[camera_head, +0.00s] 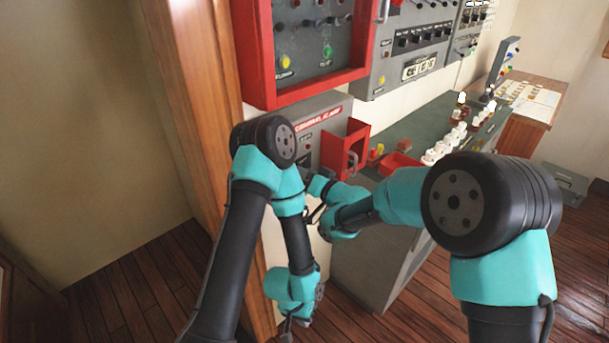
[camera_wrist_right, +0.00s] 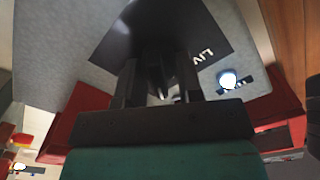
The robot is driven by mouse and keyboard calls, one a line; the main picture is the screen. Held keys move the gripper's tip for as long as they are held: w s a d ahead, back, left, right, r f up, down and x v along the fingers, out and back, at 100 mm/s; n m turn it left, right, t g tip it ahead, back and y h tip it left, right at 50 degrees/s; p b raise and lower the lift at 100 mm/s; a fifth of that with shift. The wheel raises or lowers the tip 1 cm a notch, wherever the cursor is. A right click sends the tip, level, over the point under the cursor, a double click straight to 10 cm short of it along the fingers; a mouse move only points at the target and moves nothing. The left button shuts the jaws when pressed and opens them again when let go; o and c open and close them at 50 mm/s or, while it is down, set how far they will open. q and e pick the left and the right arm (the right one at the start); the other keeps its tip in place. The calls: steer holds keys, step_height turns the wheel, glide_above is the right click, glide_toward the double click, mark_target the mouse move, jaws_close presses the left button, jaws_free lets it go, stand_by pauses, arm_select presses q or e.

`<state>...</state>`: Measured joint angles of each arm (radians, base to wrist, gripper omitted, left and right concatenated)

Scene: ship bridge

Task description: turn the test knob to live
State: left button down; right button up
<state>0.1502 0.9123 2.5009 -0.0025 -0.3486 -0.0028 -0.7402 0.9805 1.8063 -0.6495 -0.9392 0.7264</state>
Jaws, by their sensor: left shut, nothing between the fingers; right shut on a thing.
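The test knob (camera_wrist_right: 158,72) is a dark shape between the fingers of my right gripper (camera_wrist_right: 160,92) in the right wrist view. My right gripper is shut on it, and the fingers hide most of it. A dark label plate (camera_wrist_right: 185,22) lies behind the knob, with white letters reading "LIV" to its right. The knob's pointing direction cannot be made out. In the head view my right gripper (camera_head: 313,210) is at the grey general alarm box (camera_head: 322,108), largely hidden by my arms. My left gripper (camera_head: 286,330) hangs low at the bottom edge, shut and empty.
A bright round lamp (camera_wrist_right: 228,79) sits beside the label. An open red cover (camera_head: 340,153) sticks out from the alarm box. A red-framed panel (camera_head: 300,90) hangs above, and a console (camera_head: 425,135) with white levers stands to the right. The floor at left is clear.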

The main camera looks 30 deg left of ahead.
steer(key=shift+n, duration=0.3)
steer(key=n, duration=0.3)
steer(key=shift+s, duration=0.1)
steer(key=n, duration=0.3)
steer(key=shift+s+n, duration=0.1)
steer(key=shift+n, duration=0.3)
steer(key=n, duration=0.6)
steer(key=shift+s+a+n, duration=0.1)
steer(key=shift+s+n, duration=0.1)
steer(key=shift+n, duration=0.1)
steer(key=o, duration=0.9)
steer(key=shift+c, duration=0.2)
steer(key=v, duration=1.7)
steer(key=shift+d, duration=0.25)
